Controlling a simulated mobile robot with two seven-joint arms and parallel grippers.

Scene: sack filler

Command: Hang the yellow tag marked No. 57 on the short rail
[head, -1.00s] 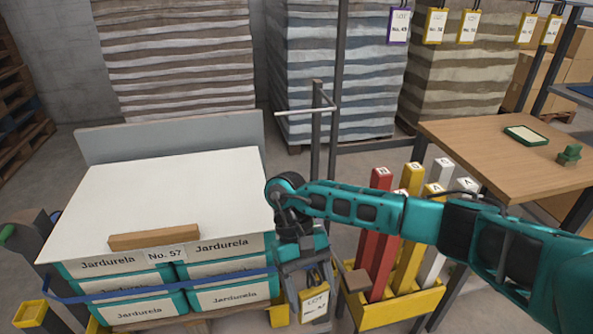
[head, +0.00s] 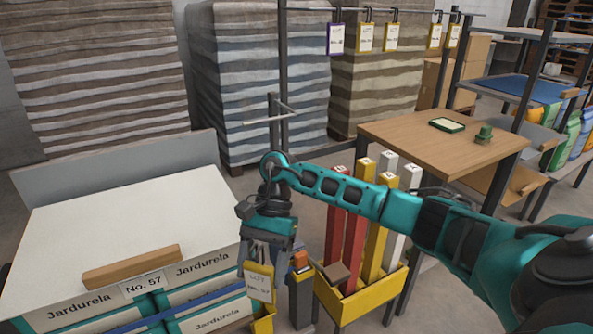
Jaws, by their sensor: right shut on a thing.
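A yellow tag (head: 260,284) with a white label reading "LOT" hangs from my right gripper (head: 262,246). Its number is small and blurred. The gripper points down and is shut on the tag's top, beside the front right corner of the pallet load. The short rail (head: 268,119) is a pale bar on a thin dark post behind the gripper, higher in the picture. It is bare, and the tag is well apart from it. My left gripper is out of view.
A white-topped load (head: 130,220) bears a wooden block (head: 131,267) and a "No. 57" label (head: 144,285). A yellow bin (head: 360,304) of tall coloured posts stands right. A wooden table (head: 440,140) is behind it. Several tags hang on a long rail (head: 400,11).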

